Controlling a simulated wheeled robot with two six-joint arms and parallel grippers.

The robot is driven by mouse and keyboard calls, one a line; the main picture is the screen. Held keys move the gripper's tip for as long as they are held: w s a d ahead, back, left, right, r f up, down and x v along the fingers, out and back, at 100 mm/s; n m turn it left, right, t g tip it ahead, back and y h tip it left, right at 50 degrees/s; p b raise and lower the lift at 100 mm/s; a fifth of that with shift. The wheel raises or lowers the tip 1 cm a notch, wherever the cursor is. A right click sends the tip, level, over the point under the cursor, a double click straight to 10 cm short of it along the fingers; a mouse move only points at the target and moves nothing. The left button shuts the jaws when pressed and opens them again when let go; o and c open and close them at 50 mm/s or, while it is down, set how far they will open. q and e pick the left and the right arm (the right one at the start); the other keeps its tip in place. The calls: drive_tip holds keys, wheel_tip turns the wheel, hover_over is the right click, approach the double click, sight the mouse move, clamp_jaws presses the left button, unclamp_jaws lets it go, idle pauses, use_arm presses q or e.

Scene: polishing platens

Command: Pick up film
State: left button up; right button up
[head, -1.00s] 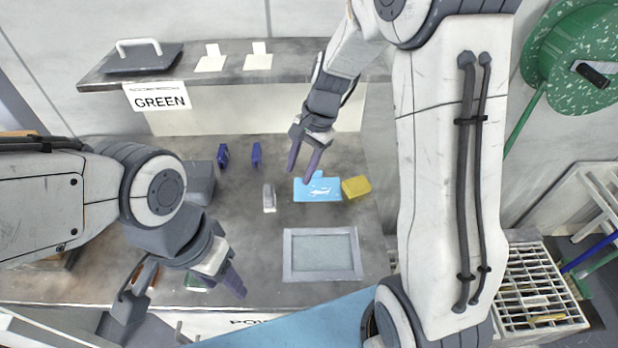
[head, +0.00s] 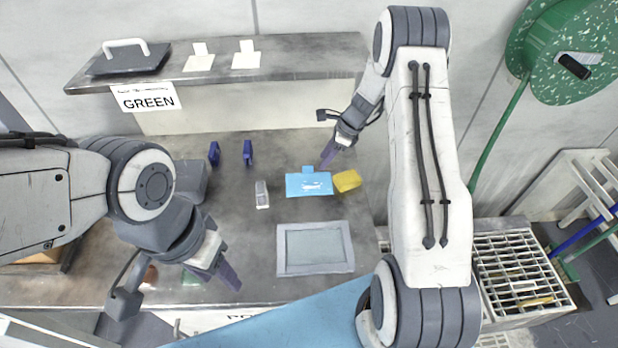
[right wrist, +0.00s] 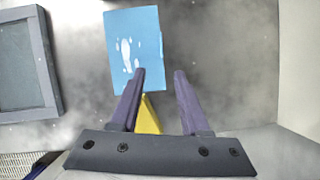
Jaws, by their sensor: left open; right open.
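A flat light-blue sheet with a small tab and white marks (head: 309,186), which looks like the film, lies on the grey worktop. It also shows in the right wrist view (right wrist: 134,58), beyond the fingertips. Two pale tabbed sheets (head: 199,62) (head: 246,61) lie on the back shelf. My right gripper (head: 328,159) is open and empty, just behind and right of the blue sheet; its left finger overlaps the sheet's edge in the wrist view (right wrist: 160,73). Contact cannot be told. My left gripper (head: 229,279) is open and empty over the front left of the worktop.
A yellow block (head: 347,180) sits right beside the blue sheet. A grey framed plate (head: 315,249) lies in front of it. A small clear-and-white piece (head: 262,194) and two dark-blue items (head: 215,153) (head: 248,152) are to the left. A "GREEN" label (head: 146,97) hangs under the shelf.

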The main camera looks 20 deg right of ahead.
sight(311, 166)
drive_tip(key=shift+w+a, duration=0.25)
drive_tip(key=shift+a, duration=0.25)
drive_tip(key=a+f, duration=0.1)
drive_tip(key=w+a+f+p, duration=0.1)
drive_tip(key=f, duration=0.1)
drive_tip(key=shift+w+a+f+p, duration=0.15)
drive_tip(key=shift+a+f+p, duration=0.05)
drive_tip(key=shift+a+p, duration=0.1)
drive_tip(key=shift+w+a+f, duration=0.1)
drive_tip(key=shift+a+f, duration=0.1)
drive_tip(key=shift+f, duration=0.4)
clamp_jaws()
